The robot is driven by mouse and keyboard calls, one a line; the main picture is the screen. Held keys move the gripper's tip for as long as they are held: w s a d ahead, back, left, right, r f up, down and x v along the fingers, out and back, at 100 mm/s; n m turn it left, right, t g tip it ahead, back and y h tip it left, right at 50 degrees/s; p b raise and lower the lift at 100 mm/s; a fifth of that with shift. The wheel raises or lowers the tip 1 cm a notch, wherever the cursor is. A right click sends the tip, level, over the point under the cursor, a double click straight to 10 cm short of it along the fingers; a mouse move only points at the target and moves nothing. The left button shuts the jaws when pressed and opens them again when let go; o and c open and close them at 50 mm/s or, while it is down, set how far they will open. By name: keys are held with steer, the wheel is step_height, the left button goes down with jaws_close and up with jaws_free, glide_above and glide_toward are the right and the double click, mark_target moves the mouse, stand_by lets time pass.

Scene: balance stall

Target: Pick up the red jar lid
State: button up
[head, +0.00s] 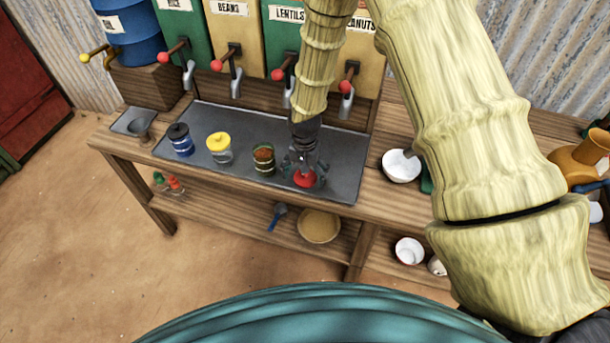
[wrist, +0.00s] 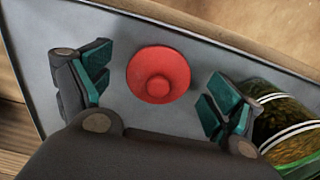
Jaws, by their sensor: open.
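The red jar lid (head: 304,179) lies on the grey metal tray (head: 341,175) near its front edge. In the wrist view the lid (wrist: 158,75) is round with a raised knob and sits between the two fingers. My gripper (head: 303,167) is over the lid, pointing down. In the wrist view my gripper (wrist: 155,93) is open, with a gap between each finger and the lid.
A yellow-lidded jar (head: 219,148) and a blue jar with a black lid (head: 180,139) stand further left on the tray. A white bowl (head: 401,166) is to the right. Dispensers with red-knobbed levers (head: 279,73) stand behind. A lower shelf holds a round basket-like bowl (head: 319,226).

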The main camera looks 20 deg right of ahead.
steer(key=c, duration=0.9)
steer(key=shift+o, duration=0.4)
steer(key=shift+r, duration=0.15)
